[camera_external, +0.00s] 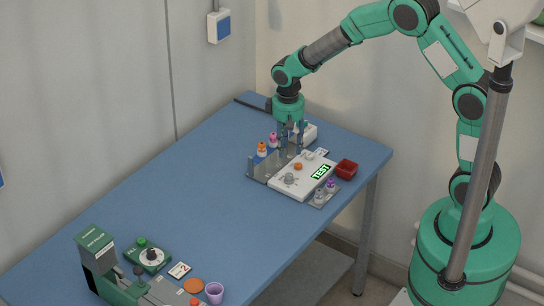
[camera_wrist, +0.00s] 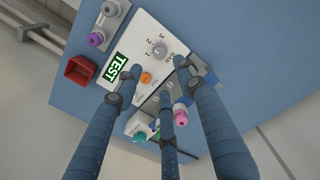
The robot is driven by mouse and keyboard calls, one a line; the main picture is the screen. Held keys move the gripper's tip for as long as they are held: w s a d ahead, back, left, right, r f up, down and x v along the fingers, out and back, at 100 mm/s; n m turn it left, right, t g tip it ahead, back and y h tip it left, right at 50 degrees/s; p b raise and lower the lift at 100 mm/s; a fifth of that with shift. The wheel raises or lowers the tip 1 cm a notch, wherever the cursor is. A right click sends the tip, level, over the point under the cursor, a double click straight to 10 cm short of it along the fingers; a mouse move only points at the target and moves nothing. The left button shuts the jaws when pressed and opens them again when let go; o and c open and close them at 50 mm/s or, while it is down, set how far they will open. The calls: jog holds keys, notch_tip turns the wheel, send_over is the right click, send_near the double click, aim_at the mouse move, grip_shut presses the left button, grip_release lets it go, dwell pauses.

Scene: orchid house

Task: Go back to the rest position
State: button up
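My gripper (camera_external: 290,150) points down above the far end of the blue table, over the back-left edge of the white tester box. In the wrist view its three blue fingers (camera_wrist: 158,80) are spread apart with nothing held between them. The white tester box (camera_external: 293,187) has a lit green TEST display (camera_external: 321,172), an orange button (camera_external: 298,166) and a grey knob (camera_external: 289,179). The fingertips overlap the box in the wrist view; I cannot tell whether they touch it. My arm is bent over from the base at the right.
Orange-capped (camera_external: 262,149) and pink-capped (camera_external: 273,139) vials stand left of the box in a grey rack. A red bin (camera_external: 346,169) and grey- and purple-capped (camera_external: 330,186) vials stand at its right. A green machine (camera_external: 97,252) and purple cup (camera_external: 214,292) are near the front. The table's middle is clear.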

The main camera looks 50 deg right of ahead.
jog(key=shift+r, duration=0.3)
dwell(0.4)
jog(key=s+r+t, duration=0.1)
jog(key=s+r, duration=0.6)
jog(key=r, duration=0.4)
jog(key=s+r+t, duration=0.2)
jog(key=s+r, duration=0.4)
jog(key=r, duration=0.4)
jog(key=s+r+n+t, duration=0.1)
jog(key=s+r, duration=0.3)
jog(key=s, duration=0.7)
jog(key=s+r+t, duration=0.1)
jog(key=s+r, duration=0.3)
jog(key=s, duration=0.6)
jog(key=shift+s+d+n+t, duration=0.3)
jog(key=shift+s+n, duration=0.1)
